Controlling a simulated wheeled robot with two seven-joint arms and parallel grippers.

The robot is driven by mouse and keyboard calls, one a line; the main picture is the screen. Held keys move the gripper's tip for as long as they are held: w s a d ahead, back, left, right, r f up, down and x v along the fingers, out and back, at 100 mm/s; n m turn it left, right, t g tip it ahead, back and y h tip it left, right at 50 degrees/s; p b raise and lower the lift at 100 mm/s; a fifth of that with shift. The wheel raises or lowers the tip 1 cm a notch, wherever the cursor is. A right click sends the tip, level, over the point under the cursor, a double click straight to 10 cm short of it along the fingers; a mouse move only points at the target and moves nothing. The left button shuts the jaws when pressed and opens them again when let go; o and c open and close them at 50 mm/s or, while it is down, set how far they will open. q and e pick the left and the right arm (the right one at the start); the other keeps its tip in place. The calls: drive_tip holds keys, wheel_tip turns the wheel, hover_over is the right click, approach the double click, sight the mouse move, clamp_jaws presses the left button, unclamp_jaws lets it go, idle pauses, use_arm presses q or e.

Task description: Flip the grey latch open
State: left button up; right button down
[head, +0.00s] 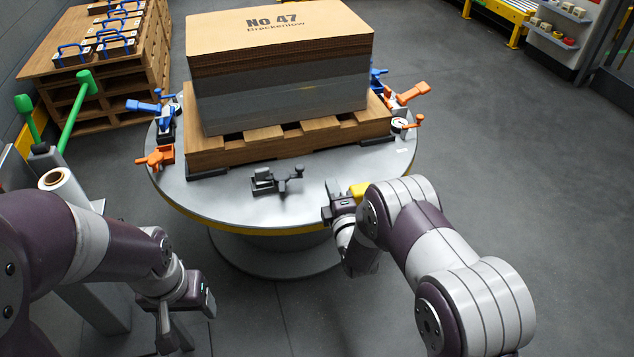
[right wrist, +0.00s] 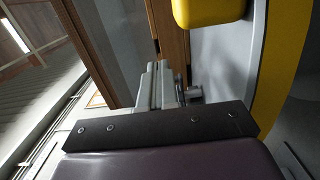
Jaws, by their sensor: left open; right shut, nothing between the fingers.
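The grey latch (head: 264,182) is fixed near the front edge of the round table, in front of the pallet. Its small knobbed arm (head: 297,172) points right in the head view. My right gripper (head: 331,198) is over the front of the table, to the right of the latch and apart from it. Its fingers show shut and empty in the right wrist view (right wrist: 160,85). A small grey part just beyond them there may belong to the latch; I cannot tell. My left gripper (head: 189,318) is open and empty, low and left, away from the table.
A cardboard stack (head: 280,65) rests on a wooden pallet (head: 290,142) on the round table (head: 225,205). Blue (head: 142,106) and orange (head: 155,158) latches stand around the pallet. A yellow block (head: 358,190) is beside my right gripper. The floor at right is clear.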

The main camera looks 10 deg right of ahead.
drive_tip(key=s+d, duration=0.1)
drive_tip(key=s+d+p, duration=0.1)
drive_tip(key=d, duration=0.1)
drive_tip(key=s+d, duration=0.1)
drive_tip(key=d, duration=0.1)
drive_tip(key=shift+s+p, duration=0.25)
drive_tip(key=shift+p, duration=0.05)
